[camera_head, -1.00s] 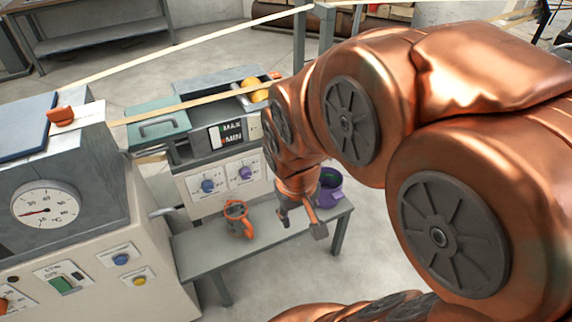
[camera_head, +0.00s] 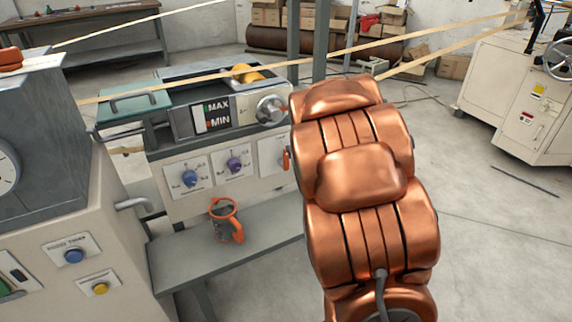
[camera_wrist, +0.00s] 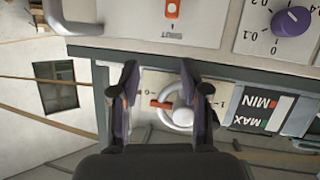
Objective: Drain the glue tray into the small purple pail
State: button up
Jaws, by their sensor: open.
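The glue tray (camera_head: 160,84) is the grey trough on top of the machine, with a MAX/MIN level gauge (camera_head: 211,116) on its front. A round silver valve wheel (camera_head: 270,108) sits right of the gauge. In the wrist view this wheel (camera_wrist: 178,117) has an orange pointer beside 0 and 1 marks. My gripper (camera_wrist: 158,76) is open and empty, with one finger on each side of the wheel in the picture. I cannot tell whether they touch it. In the head view my arm hides the gripper. The purple pail is not visible now.
An orange-rimmed jug (camera_head: 226,221) stands on the low grey bench (camera_head: 222,254) below the machine. Blue (camera_head: 190,178) and purple (camera_head: 235,163) knobs are on the front panel. A paper strip (camera_head: 400,45) runs above the tray.

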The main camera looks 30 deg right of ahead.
aim_at(286, 160)
jog(key=shift+w+f+t+y+b, duration=1.1)
jog(key=shift+f+t+b, duration=1.2)
jog(key=shift+f+b, duration=0.85)
jog(key=shift+n, duration=0.3)
jog(key=shift+w+d+f+b, duration=0.1)
jog(key=shift+w+d+b, duration=0.15)
jog(key=shift+w, duration=0.95)
jog(key=shift+w+d+f+b, duration=0.1)
jog(key=shift+w+d+b, duration=0.15)
jog(key=shift+w, duration=0.95)
jog(key=shift+w+d+b, duration=0.15)
jog(key=shift+w+d, duration=0.1)
jog(key=shift+w, duration=0.95)
grip_shut()
